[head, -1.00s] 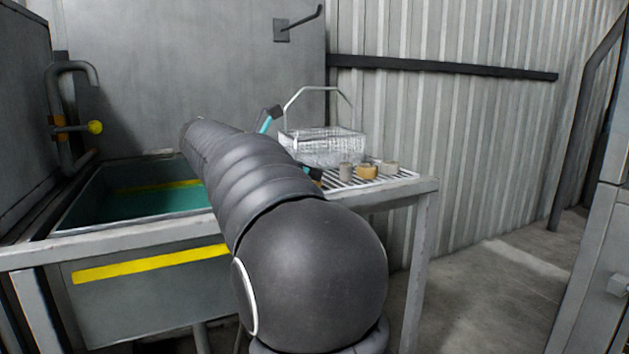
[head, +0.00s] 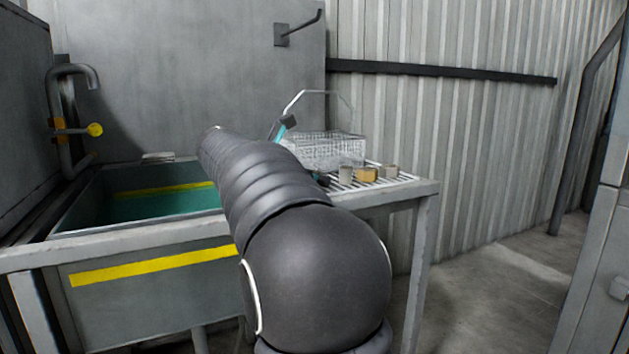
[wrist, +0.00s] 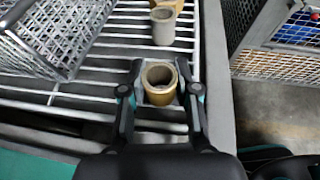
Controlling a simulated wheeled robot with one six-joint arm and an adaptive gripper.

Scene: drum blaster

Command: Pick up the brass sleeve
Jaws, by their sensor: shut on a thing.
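The brass sleeve (wrist: 159,83) is a short, hollow tan-gold cylinder. In the wrist view it stands upright between the two fingers of my gripper (wrist: 160,92), which are shut on it from both sides. The wire rack shows beneath and around it; whether its base touches the rack cannot be told. In the head view my arm hides the held sleeve and most of the gripper.
A grey sleeve (wrist: 163,26) stands just beyond the held one. A wire basket (head: 335,150) stands behind; the sink (head: 120,205) lies left.

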